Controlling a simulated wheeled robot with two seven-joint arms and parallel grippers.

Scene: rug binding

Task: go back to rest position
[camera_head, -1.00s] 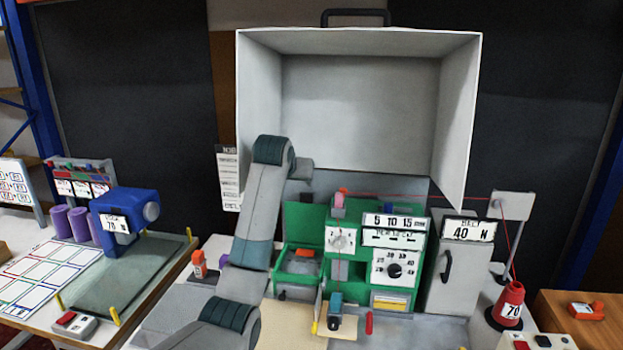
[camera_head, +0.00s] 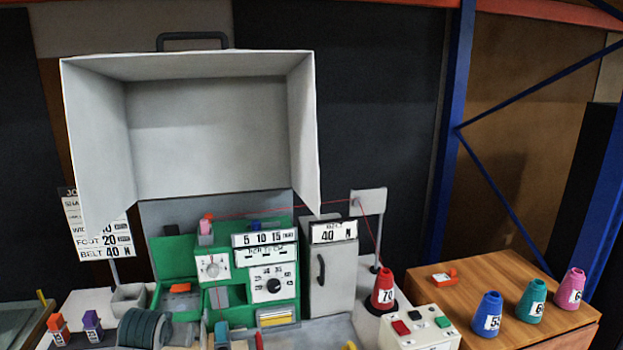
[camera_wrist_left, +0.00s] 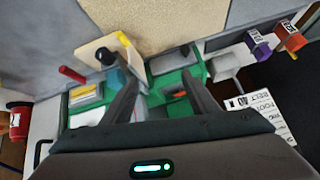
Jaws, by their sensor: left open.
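My left gripper (camera_wrist_left: 161,78) shows in the left wrist view with its two dark fingers spread apart and nothing between them. The green machine (camera_wrist_left: 160,95) lies behind the fingers in that view; I cannot tell the exact distance. The left gripper itself is not visible there. My right gripper is in neither view.
A large grey open hood (camera_head: 205,140) stands above the machine. A grey belt box (camera_head: 332,280), a red cone (camera_head: 383,288) and a button box (camera_head: 420,328) are to its right. A wooden table (camera_head: 480,275) holds several cones. Orange and purple items (camera_head: 58,328) stand at lower left.

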